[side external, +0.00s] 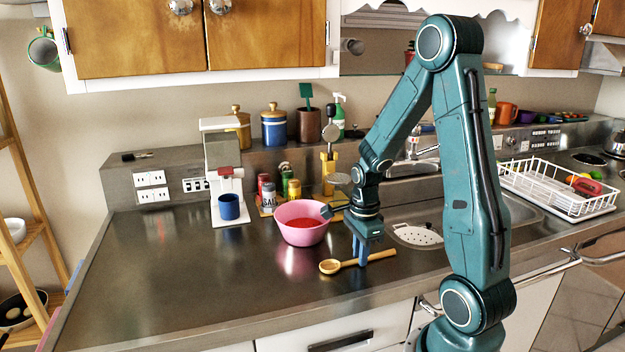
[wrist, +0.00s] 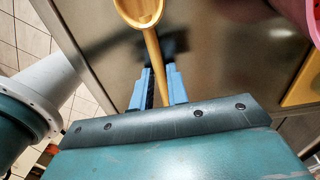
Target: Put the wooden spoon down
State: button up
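The wooden spoon (side external: 376,257) is level at the counter surface near the front edge, its bowl to the left and its handle to the right. I cannot tell whether it rests on the counter or hangs just above it. My gripper (side external: 364,257) points straight down over the handle. In the wrist view, the spoon (wrist: 151,42) runs between the two blue fingers of my gripper (wrist: 160,88), which are close on both sides of the handle. The far end of the handle is hidden there by the gripper body.
A pink bowl (side external: 288,235) with red contents stands just behind the spoon's bowl. A blue mug (side external: 229,207) and several spice jars (side external: 268,199) stand farther back. The sink (side external: 417,236) and a white dish rack (side external: 570,206) are to the right. The left counter is clear.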

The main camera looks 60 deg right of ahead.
grip_shut()
jog(key=shift+r, duration=0.1)
notch_tip(320, 180, up, 20)
dwell(0.7)
dwell(0.5)
jog(key=shift+w+a+f, duration=0.1)
jog(key=shift+w+f, duration=0.2)
jog(key=shift+f, duration=3)
jog(key=shift+w+d+f, duration=0.1)
jog(key=shift+w+f, duration=0.25)
jog(key=shift+f, duration=3)
jog(key=shift+w+a+f, duration=0.1)
jog(key=shift+w+f, duration=0.2)
jog(key=shift+f, duration=3)
jog(key=shift+f, duration=0.1)
